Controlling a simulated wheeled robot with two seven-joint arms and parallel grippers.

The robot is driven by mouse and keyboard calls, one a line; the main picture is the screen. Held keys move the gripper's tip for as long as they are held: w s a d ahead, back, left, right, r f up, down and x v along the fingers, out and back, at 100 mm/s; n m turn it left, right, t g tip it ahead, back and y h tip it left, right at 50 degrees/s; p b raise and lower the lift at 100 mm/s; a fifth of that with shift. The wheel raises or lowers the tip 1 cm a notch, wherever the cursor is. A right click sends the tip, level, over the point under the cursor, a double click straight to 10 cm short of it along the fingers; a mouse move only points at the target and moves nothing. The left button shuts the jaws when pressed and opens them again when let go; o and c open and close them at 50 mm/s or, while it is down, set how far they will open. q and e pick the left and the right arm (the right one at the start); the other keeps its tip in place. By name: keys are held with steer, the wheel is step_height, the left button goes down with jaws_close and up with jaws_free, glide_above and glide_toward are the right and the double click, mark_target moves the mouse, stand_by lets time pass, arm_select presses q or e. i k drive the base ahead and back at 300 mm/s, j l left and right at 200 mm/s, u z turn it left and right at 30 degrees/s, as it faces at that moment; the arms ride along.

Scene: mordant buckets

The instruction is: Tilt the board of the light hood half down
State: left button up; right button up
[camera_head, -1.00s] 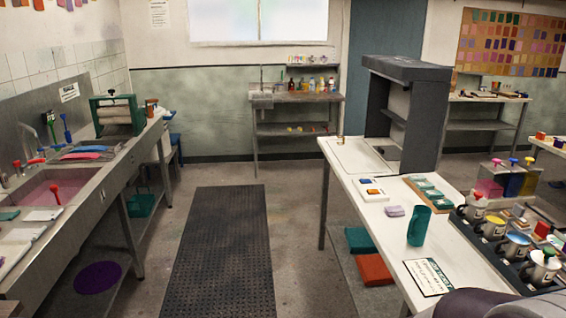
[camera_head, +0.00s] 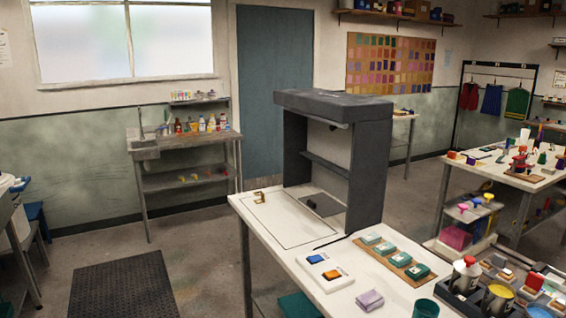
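The light hood (camera_head: 333,104) is a dark grey, open-fronted box standing at the far end of the white table. A narrow dark shelf or bar (camera_head: 326,164) crosses its inside. A flat white board (camera_head: 288,222) with a thin dark outline lies on the table at the hood's open front, reaching into it. A small brass handle (camera_head: 259,197) stands near the board's left end. A dark grey square (camera_head: 322,205) lies at the hood's base. I cannot tell where the board is hinged. Neither gripper is in view.
On the white table (camera_head: 361,258) are a white card with orange and blue blocks (camera_head: 325,271), a wooden tray of teal blocks (camera_head: 394,256), a lilac block (camera_head: 369,300) and mugs in a dark rack (camera_head: 465,279). Floor is free left of the table.

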mark_target(330, 143)
steer(key=i+j+z, duration=0.65)
steer(key=j, duration=0.25)
steer(key=i+j+z, duration=0.15)
steer(key=z, duration=0.8)
